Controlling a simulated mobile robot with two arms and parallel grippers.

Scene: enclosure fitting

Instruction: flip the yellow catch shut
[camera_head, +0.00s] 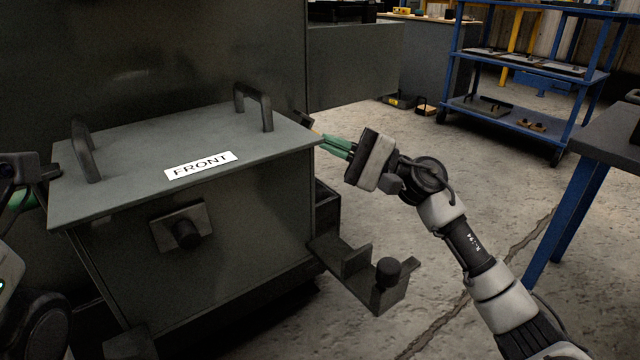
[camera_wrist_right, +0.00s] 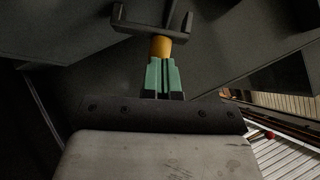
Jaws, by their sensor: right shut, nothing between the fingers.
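The yellow catch (camera_wrist_right: 160,47) shows in the right wrist view as a short yellow piece below a dark U-shaped bracket (camera_wrist_right: 152,20). My right gripper (camera_wrist_right: 162,65) has its green fingers together and empty, with the tips right at the yellow piece. I cannot tell whether they touch it. In the head view my right gripper (camera_head: 328,142) is at the right side of the grey enclosure, by the lid edge, and the catch is mostly hidden there. My left gripper (camera_head: 22,192) is partly cut off at the left edge, beside the enclosure; its fingers are not clear.
The enclosure lid (camera_head: 130,185) lies on the box, with two dark handles and a FRONT label (camera_head: 200,165). A bracket with a black knob (camera_head: 388,272) juts out at lower right.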

